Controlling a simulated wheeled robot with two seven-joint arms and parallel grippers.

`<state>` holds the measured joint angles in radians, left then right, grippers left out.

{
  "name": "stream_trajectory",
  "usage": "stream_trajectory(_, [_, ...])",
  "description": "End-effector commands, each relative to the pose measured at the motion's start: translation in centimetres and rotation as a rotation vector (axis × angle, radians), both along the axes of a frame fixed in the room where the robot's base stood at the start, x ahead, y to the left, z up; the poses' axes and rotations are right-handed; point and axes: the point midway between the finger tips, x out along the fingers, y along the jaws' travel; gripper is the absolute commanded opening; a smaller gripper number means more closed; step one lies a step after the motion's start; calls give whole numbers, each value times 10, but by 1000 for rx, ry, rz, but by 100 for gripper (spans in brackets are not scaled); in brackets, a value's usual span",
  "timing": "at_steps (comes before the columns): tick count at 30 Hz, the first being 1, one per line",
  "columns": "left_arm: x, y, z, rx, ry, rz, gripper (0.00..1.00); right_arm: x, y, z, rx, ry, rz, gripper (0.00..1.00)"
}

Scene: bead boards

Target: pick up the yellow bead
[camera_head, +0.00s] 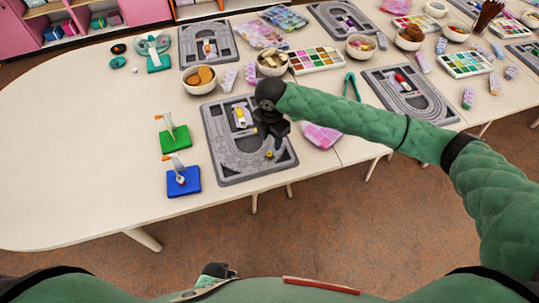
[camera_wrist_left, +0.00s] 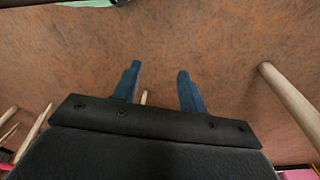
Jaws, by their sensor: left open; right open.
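A small yellow bead (camera_head: 269,154) shows on the lower right part of the grey bead board (camera_head: 228,168), right at the tips of my right gripper. My right gripper (camera_head: 273,146) points down over the board, open, and partly hides the bead and the board's right side. I cannot tell whether the bead lies between the fingers. My left gripper (camera_wrist_left: 155,88) is open and empty in the left wrist view, its two blue fingers apart above the brown floor, away from the table.
A white-and-yellow item (camera_head: 240,117) lies in the board's upper recess. Green (camera_head: 174,139) and blue (camera_head: 184,182) stands are left of the board. A bowl of brown pieces (camera_head: 199,79) is behind it. The table's left side is clear.

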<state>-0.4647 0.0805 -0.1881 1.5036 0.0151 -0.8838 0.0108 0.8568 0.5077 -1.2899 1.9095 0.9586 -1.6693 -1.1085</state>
Motion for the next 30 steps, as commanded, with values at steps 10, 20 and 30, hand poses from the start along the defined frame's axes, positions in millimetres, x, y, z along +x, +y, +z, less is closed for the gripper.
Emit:
stream_trajectory(10, [-13,22,-23,25,-2,-11,42,-1,1,-26,-1,2,1,42])
stream_trajectory(20, [-17,25,-53,24,-34,-15,42,-1,5,-50,-2,2,1,42])
stream_trajectory(30, [-29,34,-73,31,-50,-20,42,-1,5,-77,-1,0,0,42])
